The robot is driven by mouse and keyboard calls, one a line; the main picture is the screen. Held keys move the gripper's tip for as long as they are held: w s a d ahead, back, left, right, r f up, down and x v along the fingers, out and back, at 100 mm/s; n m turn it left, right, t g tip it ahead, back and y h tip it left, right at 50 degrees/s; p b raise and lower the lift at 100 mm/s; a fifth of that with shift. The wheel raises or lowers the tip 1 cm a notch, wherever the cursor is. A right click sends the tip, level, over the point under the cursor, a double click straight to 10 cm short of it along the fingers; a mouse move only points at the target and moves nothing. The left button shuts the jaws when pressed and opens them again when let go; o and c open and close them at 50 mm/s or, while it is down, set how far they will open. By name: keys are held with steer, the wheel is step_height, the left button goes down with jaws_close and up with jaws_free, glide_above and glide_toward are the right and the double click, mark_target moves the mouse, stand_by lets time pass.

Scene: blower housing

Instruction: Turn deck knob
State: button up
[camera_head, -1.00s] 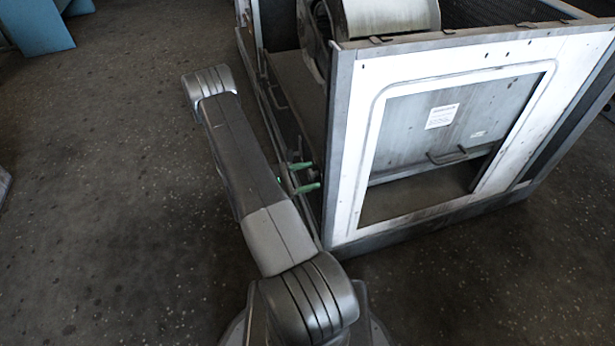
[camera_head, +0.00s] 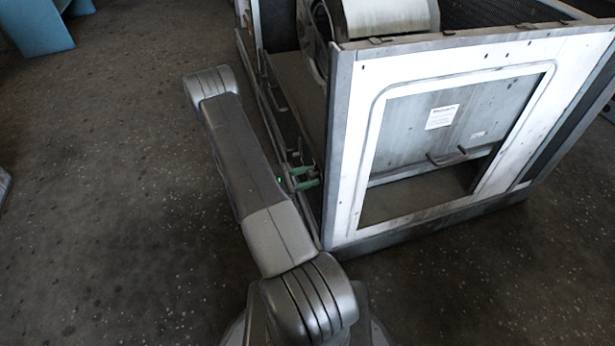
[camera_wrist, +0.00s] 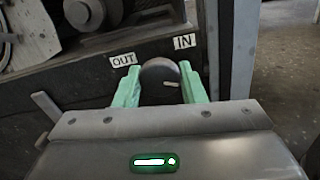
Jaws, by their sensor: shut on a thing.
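The deck knob (camera_wrist: 160,78) is a dark round knob with a small light mark at its lower right. It sits on a dark rail between an OUT label (camera_wrist: 123,60) on the left and an IN label (camera_wrist: 184,41) on the right. My gripper (camera_wrist: 160,88) has green fingers, one on each side of the knob, shut on it. In the head view, the green fingers (camera_head: 304,177) reach the left side of the housing (camera_head: 343,150) near its front corner. The knob itself cannot be made out there.
The housing has a white front frame with a grey panel (camera_head: 430,125) and a drum (camera_head: 390,18) on top. A grey lever (camera_wrist: 45,106) stands left of the fingers in the wrist view. Open floor (camera_head: 110,200) lies to the left.

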steer(key=shift+n, duration=2.2)
steer(key=o, duration=1)
steer(key=shift+a, duration=0.1)
steer(key=p+v, duration=0.1)
steer(key=v, duration=1.2)
steer(key=shift+a+p, duration=0.3)
steer(key=shift+p, duration=0.05)
steer(key=shift+s, duration=0.15)
